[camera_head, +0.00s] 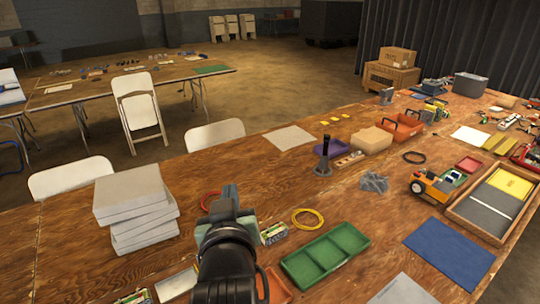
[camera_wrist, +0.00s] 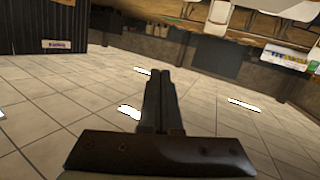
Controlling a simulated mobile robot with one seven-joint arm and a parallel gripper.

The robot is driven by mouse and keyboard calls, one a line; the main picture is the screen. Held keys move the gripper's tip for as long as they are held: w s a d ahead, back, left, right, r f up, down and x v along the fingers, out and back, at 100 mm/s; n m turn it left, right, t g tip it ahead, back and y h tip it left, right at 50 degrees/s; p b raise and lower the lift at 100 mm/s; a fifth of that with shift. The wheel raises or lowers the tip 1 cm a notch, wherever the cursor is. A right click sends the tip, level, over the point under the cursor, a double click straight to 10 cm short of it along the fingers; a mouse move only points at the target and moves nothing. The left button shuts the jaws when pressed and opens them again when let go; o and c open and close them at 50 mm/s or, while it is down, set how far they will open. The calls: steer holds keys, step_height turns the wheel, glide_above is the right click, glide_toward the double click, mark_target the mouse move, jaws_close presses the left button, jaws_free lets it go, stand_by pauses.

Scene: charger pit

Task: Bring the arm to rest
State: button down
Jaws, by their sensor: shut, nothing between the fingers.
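My gripper (camera_wrist: 155,92) shows in the wrist view with its two dark fingers together and nothing between them. In the head view my gripper (camera_head: 229,192) is at the end of my dark arm, seen from behind over the near part of the wooden table (camera_head: 380,255). The arm covers part of the table and some of the things there. I cannot tell the gripper's exact height above the table.
Near the arm are a stack of grey boxes (camera_head: 132,205), a green tray (camera_head: 325,256), a yellow cable ring (camera_head: 308,218) and a small circuit board (camera_head: 274,233). A black upright tool (camera_head: 323,157) stands farther back. White folding chairs (camera_head: 215,134) line the far table edge.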

steer(key=s+d+r+m+t+b, duration=0.1)
steer(key=s+d+r+t, duration=0.15)
steer(key=r, duration=0.75)
steer(key=s+d+r+m+t, duration=0.1)
steer(key=s+d+r+t, duration=0.2)
steer(key=r, duration=0.7)
steer(key=s+d+r+m+t+h, duration=0.1)
steer(key=s+r+t+h, duration=0.1)
steer(key=s+r+t, duration=0.4)
steer(key=s+r, duration=0.5)
steer(key=r, duration=0.1)
steer(key=shift+d+b, duration=0.2)
steer(key=shift+b, duration=0.15)
steer(key=shift+r, duration=0.1)
